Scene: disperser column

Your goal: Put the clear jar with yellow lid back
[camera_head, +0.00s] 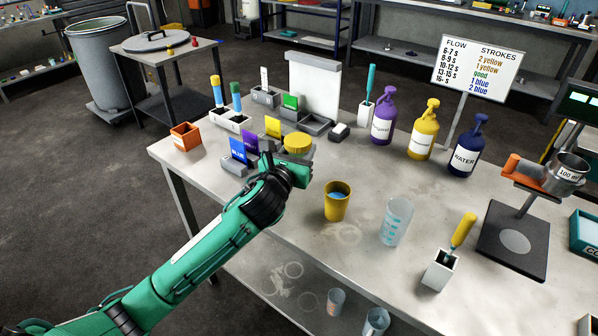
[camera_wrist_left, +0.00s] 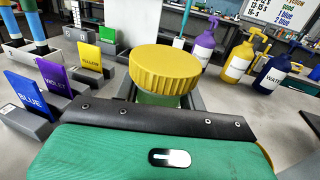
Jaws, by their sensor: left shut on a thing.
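The clear jar with the yellow lid (camera_head: 298,143) is at the back left of the bench, just beyond my left gripper (camera_head: 286,172). In the left wrist view the ribbed yellow lid (camera_wrist_left: 165,68) shows large, with a strip of the greenish jar body under it. My left gripper is shut on the jar below the lid. The jar's base is hidden, so I cannot tell whether it touches the bench. Coloured cards stand close by: blue (camera_head: 238,151), violet (camera_head: 251,143), yellow (camera_head: 273,127) and green (camera_head: 291,102). My right gripper is not in view.
A yellow cup (camera_head: 337,201) and a clear measuring cup (camera_head: 396,220) stand right of my left gripper. Purple (camera_head: 384,115), yellow (camera_head: 424,129) and navy (camera_head: 468,146) bottles stand at the back. An orange box (camera_head: 186,137) is at the left edge.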

